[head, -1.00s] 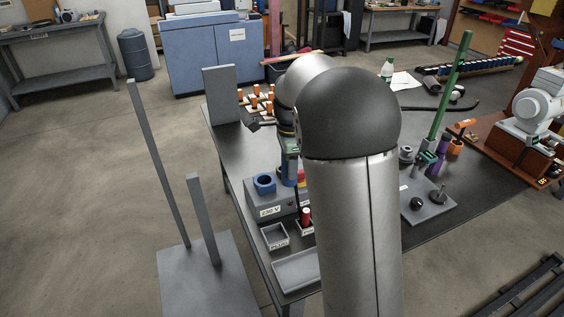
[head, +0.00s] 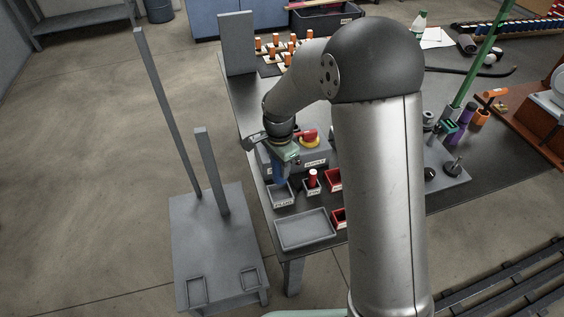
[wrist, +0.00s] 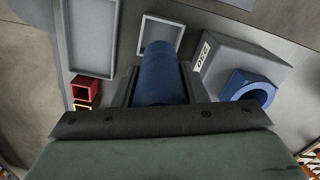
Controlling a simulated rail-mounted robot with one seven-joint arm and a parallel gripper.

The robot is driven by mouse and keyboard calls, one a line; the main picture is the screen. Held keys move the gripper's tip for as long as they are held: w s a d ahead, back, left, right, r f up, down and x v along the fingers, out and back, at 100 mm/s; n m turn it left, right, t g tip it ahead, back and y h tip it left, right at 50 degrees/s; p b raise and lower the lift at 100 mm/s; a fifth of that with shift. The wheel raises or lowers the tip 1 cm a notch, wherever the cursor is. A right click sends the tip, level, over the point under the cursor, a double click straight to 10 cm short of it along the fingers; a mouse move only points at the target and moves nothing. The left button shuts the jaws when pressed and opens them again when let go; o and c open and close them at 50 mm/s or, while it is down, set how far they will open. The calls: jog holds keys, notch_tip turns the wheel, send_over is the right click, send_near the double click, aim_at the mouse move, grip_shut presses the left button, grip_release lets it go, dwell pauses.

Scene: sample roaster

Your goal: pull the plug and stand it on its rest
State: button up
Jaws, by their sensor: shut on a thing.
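The blue plug (wrist: 160,75) is held between the jaws of my gripper (wrist: 160,90) in the wrist view, clear of the blue socket ring (wrist: 238,90) on the grey 230 V box (wrist: 220,60). In the head view, my gripper (head: 282,160) points down with the plug (head: 279,174) below it. The plug's lower end is over a small grey square rest (head: 280,198), which also shows in the wrist view (wrist: 146,30). I cannot tell whether the plug touches the rest's floor. The socket is hidden by my arm in the head view.
A red peg (head: 313,177) stands in a small holder right of the rest. A wide grey tray (head: 305,230) lies in front, with red bins (head: 334,180) to the right. A red-and-yellow switch (head: 308,137) is behind. Two grey posts (head: 211,170) stand on the left.

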aim_at(280, 178)
jog(key=shift+f+b, duration=2)
jog(key=shift+f, duration=0.9)
jog(key=shift+f, duration=0.2)
jog(key=shift+f+b, duration=1.45)
jog(key=shift+f, duration=0.3)
jog(key=o, duration=1.2)
notch_tip(280, 178, up, 18)
jog(key=shift+f+p, duration=0.25)
jog(key=shift+p, duration=0.5)
